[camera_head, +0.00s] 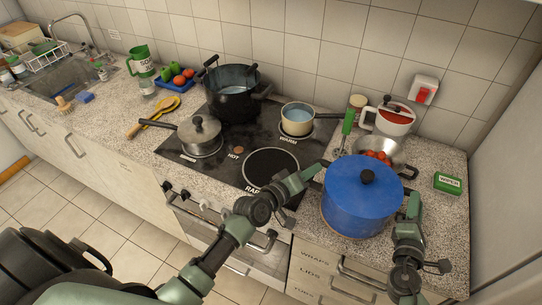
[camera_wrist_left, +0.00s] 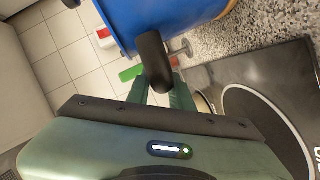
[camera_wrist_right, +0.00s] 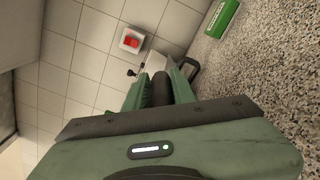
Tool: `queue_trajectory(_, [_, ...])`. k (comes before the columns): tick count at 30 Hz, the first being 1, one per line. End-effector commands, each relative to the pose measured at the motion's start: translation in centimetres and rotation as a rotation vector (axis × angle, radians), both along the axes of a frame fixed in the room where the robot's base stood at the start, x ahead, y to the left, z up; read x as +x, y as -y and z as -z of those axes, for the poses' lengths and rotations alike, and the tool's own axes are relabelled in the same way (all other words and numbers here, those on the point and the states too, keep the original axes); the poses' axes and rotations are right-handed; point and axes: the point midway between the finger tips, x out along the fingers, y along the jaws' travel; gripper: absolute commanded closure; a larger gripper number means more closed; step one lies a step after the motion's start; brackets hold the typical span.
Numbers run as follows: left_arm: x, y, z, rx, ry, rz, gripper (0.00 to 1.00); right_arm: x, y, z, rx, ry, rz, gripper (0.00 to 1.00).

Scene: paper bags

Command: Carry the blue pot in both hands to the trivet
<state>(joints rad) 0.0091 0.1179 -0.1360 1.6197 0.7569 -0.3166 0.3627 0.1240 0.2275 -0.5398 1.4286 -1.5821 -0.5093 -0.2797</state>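The blue pot (camera_head: 352,205), with a blue lid and black knob, is upright at the counter's front, right of the hob. A thin tan rim, apparently the trivet (camera_head: 328,221), shows under its lower left edge; the rest is hidden, and I cannot tell whether they touch. My left gripper (camera_head: 316,172) is at the pot's left side, shut on a black handle (camera_wrist_left: 152,62). My right gripper (camera_head: 412,206) is at the right side; its fingers (camera_wrist_right: 160,88) close around a dark part, apparently the other handle. The pot itself is not visible in the right wrist view.
The hob (camera_head: 238,172) holds a black pot (camera_head: 234,103), a lidded saucepan (camera_head: 200,136) and a cream pan (camera_head: 297,120); its front ring is empty. A pan of tomatoes (camera_head: 378,156) stands close behind the blue pot. A green wiper box (camera_head: 447,183) is at the right.

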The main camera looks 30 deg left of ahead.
Motion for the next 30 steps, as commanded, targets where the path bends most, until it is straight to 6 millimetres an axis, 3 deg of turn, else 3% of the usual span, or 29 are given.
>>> queue_trajectory(13, [0.0, 0.0, 0.0, 0.000, 0.001, -0.001, 0.71, -0.1, 0.0, 0.1, -0.002, -0.002, 0.000, 0.68])
queue_trajectory(14, [0.0, 0.0, 0.0, 0.000, 0.000, 0.000, 0.68, -0.1, 0.0, 0.1, -0.001, -0.002, 0.000, 0.68])
queue_trajectory(16, [0.0, 0.0, 0.0, 0.000, 0.000, 0.000, 0.49, -0.1, 0.0, 0.1, -0.001, -0.002, 0.000, 0.68])
queue_trajectory(17, [0.0, 0.0, 0.0, 0.000, 0.000, 0.000, 0.46, -0.1, 0.0, 0.1, -0.001, -0.002, 0.000, 0.68])
queue_trajectory(23, [0.0, 0.0, 0.1, 0.000, -0.001, 0.000, 0.46, -0.1, 0.0, 0.1, -0.001, -0.003, -0.001, 0.68])
queue_trajectory(24, [-0.2, 0.0, 0.7, 0.003, -0.013, 0.002, 0.48, -0.2, 0.0, 0.7, -0.001, -0.012, -0.002, 0.68])
queue_trajectory(27, [-0.2, 0.0, 0.6, 0.002, -0.011, 0.002, 0.71, -0.2, 0.0, 0.6, -0.002, -0.011, -0.001, 0.68])
queue_trajectory(30, [-0.2, 0.0, 0.4, 0.002, -0.008, 0.002, 0.71, -0.2, 0.0, 0.5, -0.002, -0.008, -0.002, 0.68])
